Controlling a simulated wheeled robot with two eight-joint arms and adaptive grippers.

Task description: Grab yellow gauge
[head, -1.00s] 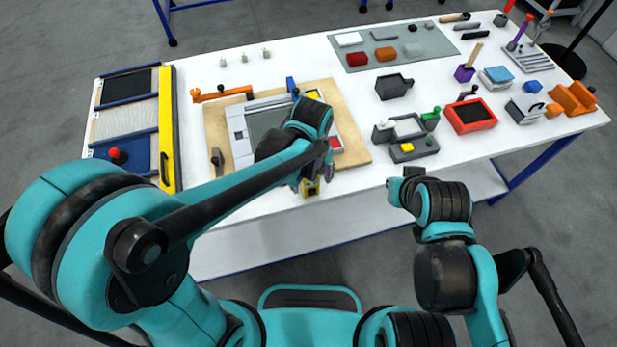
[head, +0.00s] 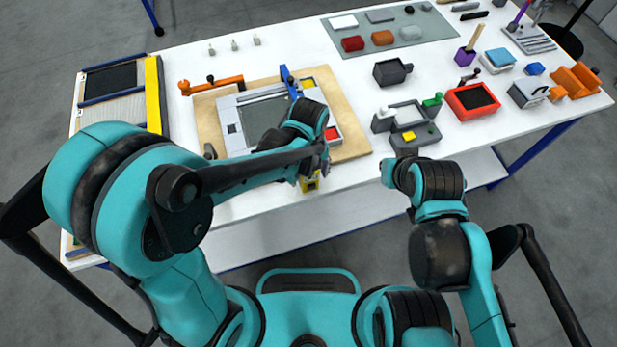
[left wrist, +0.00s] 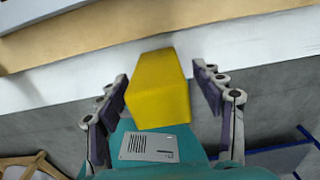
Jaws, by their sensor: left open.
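The yellow gauge (head: 310,184) sits at the front edge of the white table, just in front of the wooden board, and is partly hidden by my left arm. In the left wrist view the yellow gauge (left wrist: 160,88) is a plain yellow block. My left gripper (left wrist: 163,92) is open, with one finger on each side of the block and a gap to each. In the head view my left gripper (head: 311,178) is mostly hidden by its own wrist. My right arm is at the right front of the table; its fingers cannot be made out.
A wooden board (head: 208,125) bears a grey fixture (head: 232,148) behind the left gripper. A grey device with a yellow button (head: 409,136) stands near the right wrist. A red tray (head: 472,100) and a grey mat (head: 400,35) lie farther back. Floor is free in front.

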